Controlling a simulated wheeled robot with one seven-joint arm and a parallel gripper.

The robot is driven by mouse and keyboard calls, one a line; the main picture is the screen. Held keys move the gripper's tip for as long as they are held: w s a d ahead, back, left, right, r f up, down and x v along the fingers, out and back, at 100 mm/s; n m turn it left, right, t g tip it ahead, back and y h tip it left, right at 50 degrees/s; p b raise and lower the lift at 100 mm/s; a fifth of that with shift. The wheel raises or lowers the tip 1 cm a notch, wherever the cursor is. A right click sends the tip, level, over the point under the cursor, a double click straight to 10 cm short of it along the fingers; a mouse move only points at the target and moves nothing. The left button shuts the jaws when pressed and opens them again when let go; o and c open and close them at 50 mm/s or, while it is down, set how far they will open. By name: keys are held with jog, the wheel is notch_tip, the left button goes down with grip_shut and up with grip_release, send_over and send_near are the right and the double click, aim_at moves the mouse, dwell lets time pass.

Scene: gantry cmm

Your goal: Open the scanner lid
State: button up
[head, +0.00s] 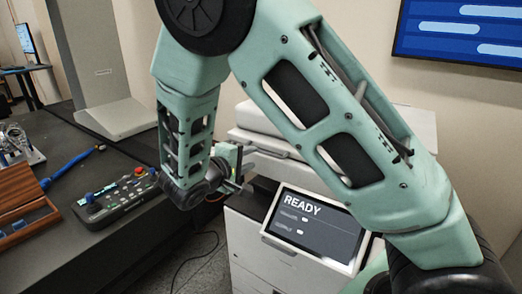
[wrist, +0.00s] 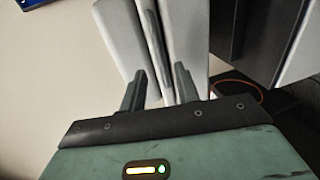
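The white scanner (head: 258,232) stands right of centre in the head view, its lid (head: 256,118) partly hidden behind my arm. The lid looks lowered onto the body. My gripper (head: 246,176) is at the scanner's left front side, close to the edge below the lid. In the wrist view my gripper (wrist: 160,84) has its two dark fingers apart, with pale scanner panels and a dark seam (wrist: 154,38) in front of and between them. I cannot tell whether the fingers touch the panels, or which panel is the lid.
A tilted screen (head: 314,228) reading READY is on the scanner's front. A dark table (head: 100,170) at left holds a control box (head: 116,200), a blue tool (head: 72,166) and a wooden case (head: 22,205). A cable lies on the floor between table and scanner.

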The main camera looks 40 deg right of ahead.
jog(key=p+x, duration=0.1)
jog(key=x, duration=0.5)
jog(key=shift+d, duration=0.3)
grip_shut()
